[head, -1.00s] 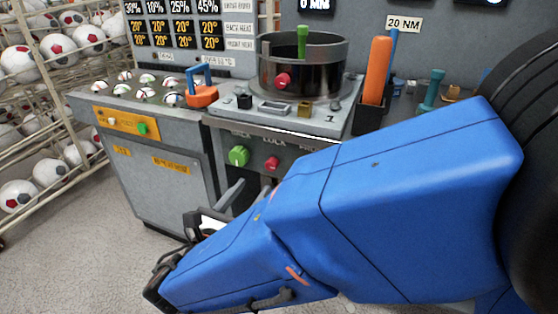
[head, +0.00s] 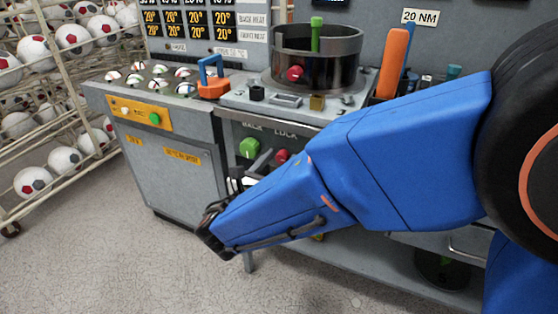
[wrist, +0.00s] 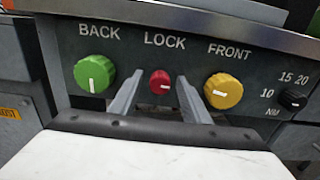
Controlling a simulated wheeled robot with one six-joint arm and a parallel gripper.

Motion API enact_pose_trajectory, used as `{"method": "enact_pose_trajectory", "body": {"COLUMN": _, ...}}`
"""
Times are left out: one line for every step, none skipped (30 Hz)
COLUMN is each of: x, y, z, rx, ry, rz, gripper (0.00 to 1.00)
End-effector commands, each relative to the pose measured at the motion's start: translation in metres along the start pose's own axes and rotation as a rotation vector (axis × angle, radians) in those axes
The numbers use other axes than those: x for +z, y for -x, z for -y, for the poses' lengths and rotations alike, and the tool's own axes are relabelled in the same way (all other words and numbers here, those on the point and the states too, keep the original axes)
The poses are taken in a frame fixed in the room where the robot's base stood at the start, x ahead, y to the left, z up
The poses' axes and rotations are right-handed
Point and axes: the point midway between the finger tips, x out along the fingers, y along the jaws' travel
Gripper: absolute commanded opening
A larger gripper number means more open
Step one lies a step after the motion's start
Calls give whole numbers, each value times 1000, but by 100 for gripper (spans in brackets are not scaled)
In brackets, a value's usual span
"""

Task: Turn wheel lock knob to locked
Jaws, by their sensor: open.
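The lock knob is a small red knob (wrist: 160,82) under the label LOCK on a dark panel, with its white mark lying roughly horizontal. It also shows in the head view (head: 282,156), partly covered by my arm. My gripper (wrist: 158,88) is open. Its two grey fingers point at the panel, one lower left and one lower right of the red knob, with nothing between them. I cannot tell whether the fingertips reach the knob in depth. In the head view my gripper (head: 263,163) is just below the knobs, mostly behind my blue arm.
A green BACK knob (wrist: 94,74) is left of the lock knob and a yellow FRONT knob (wrist: 223,91) right of it, both close to my fingers. A small black torque knob (wrist: 293,100) is farther right. The press drum (head: 318,55) stands on top. A ball rack (head: 60,110) is at left.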

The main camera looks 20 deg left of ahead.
Motion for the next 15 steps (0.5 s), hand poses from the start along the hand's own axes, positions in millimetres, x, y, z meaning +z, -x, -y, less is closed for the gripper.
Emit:
{"method": "enact_pose_trajectory", "body": {"x": 0, "y": 0, "z": 0, "rx": 0, "ry": 0, "rz": 0, "gripper": 43}}
{"method": "enact_pose_trajectory", "body": {"x": 0, "y": 0, "z": 0, "rx": 0, "ry": 0, "rz": 0, "gripper": 43}}
{"method": "enact_pose_trajectory", "body": {"x": 0, "y": 0, "z": 0, "rx": 0, "ry": 0, "rz": 0, "gripper": 43}}
{"method": "enact_pose_trajectory", "body": {"x": 0, "y": 0, "z": 0, "rx": 0, "ry": 0, "rz": 0, "gripper": 38}}
{"method": "enact_pose_trajectory", "body": {"x": 0, "y": 0, "z": 0, "rx": 0, "ry": 0, "rz": 0, "gripper": 31}}
{"method": "enact_pose_trajectory", "body": {"x": 0, "y": 0, "z": 0, "rx": 0, "ry": 0, "rz": 0, "gripper": 22}}
{"method": "enact_pose_trajectory", "body": {"x": 0, "y": 0, "z": 0, "rx": 0, "ry": 0, "rz": 0, "gripper": 14}}
{"method": "enact_pose_trajectory", "body": {"x": 0, "y": 0, "z": 0, "rx": 0, "ry": 0, "rz": 0, "gripper": 7}}
{"method": "enact_pose_trajectory", "body": {"x": 0, "y": 0, "z": 0, "rx": 0, "ry": 0, "rz": 0, "gripper": 2}}
{"method": "enact_pose_trajectory", "body": {"x": 0, "y": 0, "z": 0, "rx": 0, "ry": 0, "rz": 0, "gripper": 2}}
{"method": "enact_pose_trajectory", "body": {"x": 0, "y": 0, "z": 0, "rx": 0, "ry": 0, "rz": 0, "gripper": 2}}
{"method": "enact_pose_trajectory", "body": {"x": 0, "y": 0, "z": 0, "rx": 0, "ry": -1, "rz": 0, "gripper": 2}}
{"method": "enact_pose_trajectory", "body": {"x": 0, "y": 0, "z": 0, "rx": 0, "ry": -2, "rz": 0, "gripper": 2}}
{"method": "enact_pose_trajectory", "body": {"x": 0, "y": 0, "z": 0, "rx": 0, "ry": -4, "rz": 0, "gripper": 2}}
{"method": "enact_pose_trajectory", "body": {"x": 0, "y": 0, "z": 0, "rx": 0, "ry": -8, "rz": 0, "gripper": 2}}
